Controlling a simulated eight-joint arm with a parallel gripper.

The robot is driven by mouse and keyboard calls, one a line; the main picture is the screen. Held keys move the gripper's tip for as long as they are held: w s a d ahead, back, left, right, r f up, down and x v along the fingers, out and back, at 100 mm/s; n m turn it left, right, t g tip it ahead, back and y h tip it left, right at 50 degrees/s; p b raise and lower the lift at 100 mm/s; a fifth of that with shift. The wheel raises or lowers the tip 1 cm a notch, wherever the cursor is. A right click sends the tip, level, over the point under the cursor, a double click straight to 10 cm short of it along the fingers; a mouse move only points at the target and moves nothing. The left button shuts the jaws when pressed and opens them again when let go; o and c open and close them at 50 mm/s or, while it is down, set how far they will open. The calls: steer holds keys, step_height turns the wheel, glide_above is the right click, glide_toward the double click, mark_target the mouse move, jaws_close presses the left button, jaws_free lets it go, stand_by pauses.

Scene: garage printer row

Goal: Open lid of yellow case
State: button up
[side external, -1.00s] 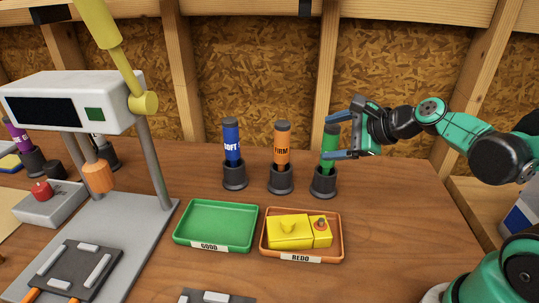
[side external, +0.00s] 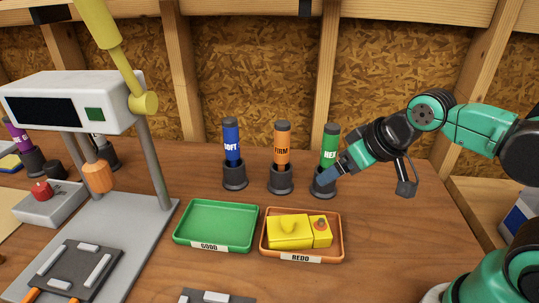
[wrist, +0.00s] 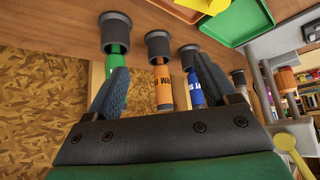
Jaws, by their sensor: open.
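The yellow case (side external: 288,232) sits in the orange REDO tray (side external: 266,253), with a raised yellow knob on top of its larger left part and a small red-brown piece on its right part. In the wrist view a yellow part of it (wrist: 205,4) shows at the top edge. My gripper (side external: 335,171) is above and behind the tray, apart from the case, beside the green tube's dark holder. In the wrist view my gripper (wrist: 160,80) has its two blue fingers spread, with nothing held between them.
Green (side external: 330,147), orange (side external: 282,145) and blue (side external: 231,143) tubes stand in dark holders behind the trays. An empty green GOOD tray (side external: 216,206) is left of the REDO tray. A grey press (side external: 70,105) stands at left. Wood right of the REDO tray is clear.

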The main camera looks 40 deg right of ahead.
steer(key=shift+c, duration=1.1)
steer(key=n+g, duration=0.7)
steer(key=n, duration=0.9)
glide_above(288, 221)
step_height(288, 221, down, 3)
steer(key=shift+d+f, duration=0.1)
steer(key=shift+f, duration=2.9)
